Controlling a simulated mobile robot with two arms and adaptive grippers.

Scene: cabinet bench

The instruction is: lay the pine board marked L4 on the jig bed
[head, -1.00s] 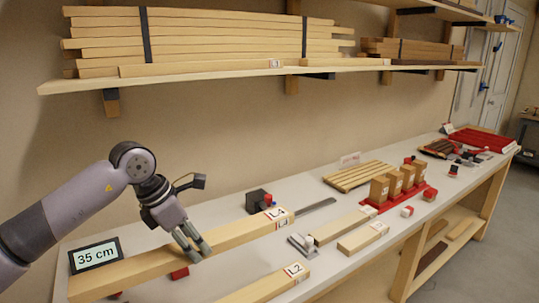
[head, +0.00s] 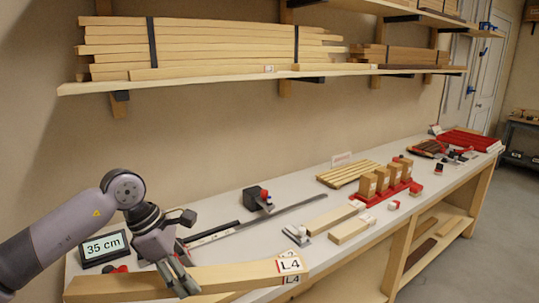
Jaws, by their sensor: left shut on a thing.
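The pine board marked L4 (head: 235,278) runs across the lower left of the head view, its labelled end (head: 291,265) to the right. My left gripper (head: 182,284) is shut on it left of its middle, with the fingers pointing down. The board is out in front of a long, low dark rail with a pale scale strip (head: 210,238) and a black stop block (head: 258,198). This rail may be the jig bed; I see no label naming it. The rail is bare along its visible length. My right gripper is out of view.
Two short boards (head: 349,231) and a grey metal piece (head: 297,235) lie to the right. A red rack (head: 384,194) holds upright blocks. A shelf of stacked boards (head: 210,45) hangs above.

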